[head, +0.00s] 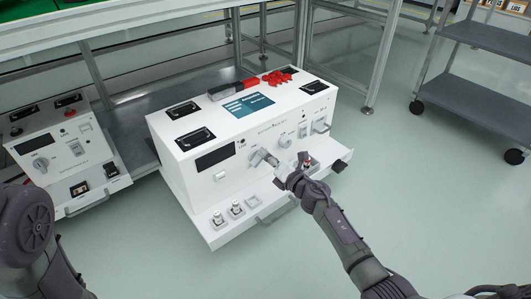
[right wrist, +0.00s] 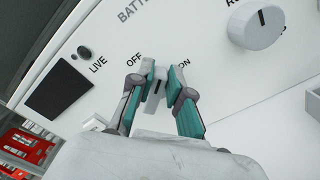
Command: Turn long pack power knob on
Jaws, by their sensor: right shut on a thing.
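The long white battery pack unit (head: 262,185) stands in the middle of the head view with its sloped control panel toward me. My right gripper (head: 262,157) reaches the panel from the right. In the right wrist view the gripper (right wrist: 164,73) has its two teal-padded fingers closed around a small white knob (right wrist: 155,98). The knob sits between the printed OFF and ON labels and has a dark pointer mark, partly hidden between the fingers. In the head view the gripper hides the knob. My left arm shows at the lower left, but its gripper is out of view.
A smaller white unit (head: 62,160) with its own knob stands at the left. A larger white dial (right wrist: 256,24) is on the panel near my right gripper. Red clips (head: 278,77) lie on the unit's top. A grey cart (head: 480,98) stands at the right; floor between is clear.

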